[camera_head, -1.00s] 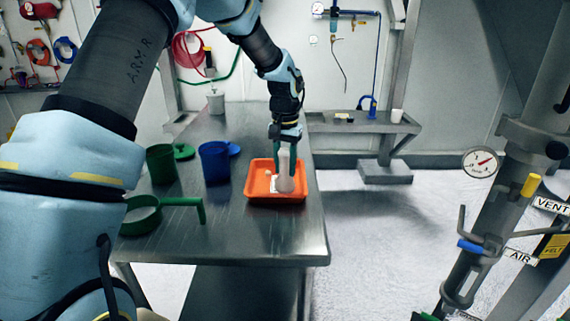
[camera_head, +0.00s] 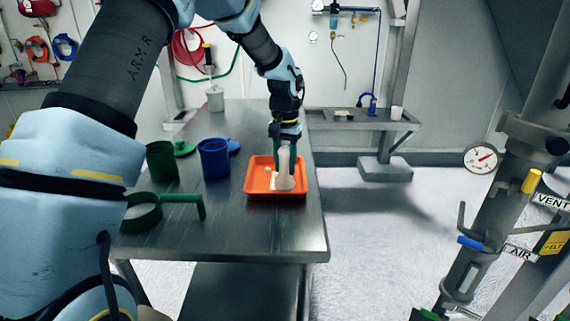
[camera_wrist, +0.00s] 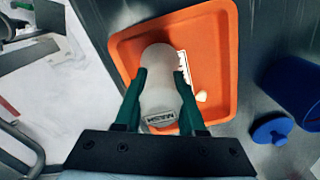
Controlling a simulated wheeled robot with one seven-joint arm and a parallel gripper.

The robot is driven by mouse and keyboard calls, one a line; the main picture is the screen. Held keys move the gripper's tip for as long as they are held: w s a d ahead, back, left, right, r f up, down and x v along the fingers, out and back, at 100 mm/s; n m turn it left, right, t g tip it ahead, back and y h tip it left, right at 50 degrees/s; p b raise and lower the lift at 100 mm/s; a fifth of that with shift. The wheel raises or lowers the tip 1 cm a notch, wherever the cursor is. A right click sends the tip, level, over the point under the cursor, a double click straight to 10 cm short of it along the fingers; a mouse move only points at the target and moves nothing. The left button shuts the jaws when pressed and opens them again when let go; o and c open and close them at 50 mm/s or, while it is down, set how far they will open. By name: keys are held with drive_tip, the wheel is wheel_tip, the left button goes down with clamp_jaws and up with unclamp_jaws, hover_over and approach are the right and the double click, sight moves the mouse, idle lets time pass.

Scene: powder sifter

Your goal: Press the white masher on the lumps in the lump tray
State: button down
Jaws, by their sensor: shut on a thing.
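The white masher (camera_head: 284,168) stands upright in the orange lump tray (camera_head: 250,190) on the metal table. My gripper (camera_head: 284,148) is shut on the masher's upper part from above. In the wrist view my gripper's green fingers (camera_wrist: 160,100) close on both sides of the masher (camera_wrist: 158,85), which carries a label. Pale lumps (camera_head: 270,175) lie in the tray left of the masher; a small lump (camera_wrist: 201,97) and a white patch also show in the wrist view. The masher's lower end looks down at the tray floor, but I cannot tell exact contact.
A blue cup (camera_head: 214,158) and blue lid (camera_wrist: 272,130) stand left of the tray. A green cup (camera_head: 161,161), a green lid (camera_head: 184,148) and a green-handled sieve (camera_head: 143,212) are further left. A white container (camera_head: 215,100) stands at the back. The table's right edge is close to the tray.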

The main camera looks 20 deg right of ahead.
sight(284, 147)
drive_tip(key=shift+f, duration=0.45)
drive_tip(key=shift+r, duration=0.1)
idle(0.4)
wheel_tip(284, 147, up, 8)
drive_tip(key=p, duration=0.5)
drive_tip(key=shift+f, duration=0.25)
drive_tip(key=shift+w+f, duration=0.1)
drive_tip(key=shift+w, duration=0.1)
drive_tip(key=w+a+b, duration=0.1)
drive_tip(key=w+b, duration=0.2)
drive_tip(key=w, duration=0.7)
drive_tip(key=shift+a+f+b, duration=0.1)
drive_tip(key=shift+f+b, duration=2.05)
drive_tip(key=shift+f, duration=0.95)
drive_tip(key=shift+f, duration=0.55)
